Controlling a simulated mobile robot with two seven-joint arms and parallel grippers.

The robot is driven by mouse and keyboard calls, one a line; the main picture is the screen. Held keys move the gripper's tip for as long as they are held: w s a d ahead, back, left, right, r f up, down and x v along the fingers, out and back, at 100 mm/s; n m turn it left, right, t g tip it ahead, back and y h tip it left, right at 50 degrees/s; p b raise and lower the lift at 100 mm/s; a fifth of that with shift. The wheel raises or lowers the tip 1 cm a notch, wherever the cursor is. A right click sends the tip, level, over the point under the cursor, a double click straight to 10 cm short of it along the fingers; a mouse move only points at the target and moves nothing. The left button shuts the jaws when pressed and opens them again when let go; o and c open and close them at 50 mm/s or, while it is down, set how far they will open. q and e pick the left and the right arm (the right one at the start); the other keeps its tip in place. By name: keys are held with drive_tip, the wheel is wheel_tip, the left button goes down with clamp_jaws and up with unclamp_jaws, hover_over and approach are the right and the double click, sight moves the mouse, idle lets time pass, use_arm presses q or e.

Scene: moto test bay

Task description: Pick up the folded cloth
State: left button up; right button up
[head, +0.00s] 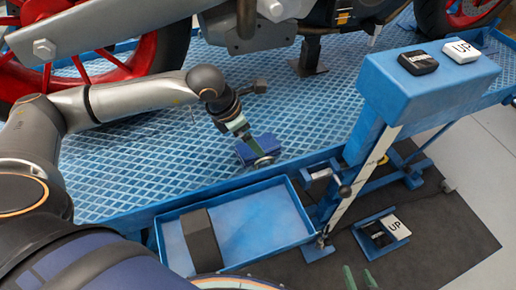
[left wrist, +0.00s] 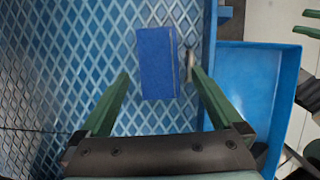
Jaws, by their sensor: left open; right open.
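The folded cloth is a dark blue block (head: 270,142) on the blue diamond-patterned lift platform, near its front edge. In the left wrist view the cloth (left wrist: 157,62) lies flat just beyond and between the fingertips. My left gripper (left wrist: 160,72) is open with green fingers apart, one to each side, and empty. In the head view its hand partly hides the cloth. I cannot tell the exact height of the fingertips over it. My right gripper (head: 358,275) is open and empty at the bottom, over the dark floor mat.
A small metal piece (left wrist: 190,65) lies right beside the cloth. A blue tray (head: 283,244) with a dark strip stands in front of the platform. A blue post with UP and DOWN pedals (head: 430,85) rises at right. The motorcycle (head: 240,35) stands behind.

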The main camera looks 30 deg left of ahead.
sight(268, 142)
use_arm(q)
drive_tip(key=x, duration=0.4)
drive_tip(key=shift+f, duration=0.4)
drive_tip(key=c, duration=1.1)
drive_tip(key=shift+r, duration=0.2)
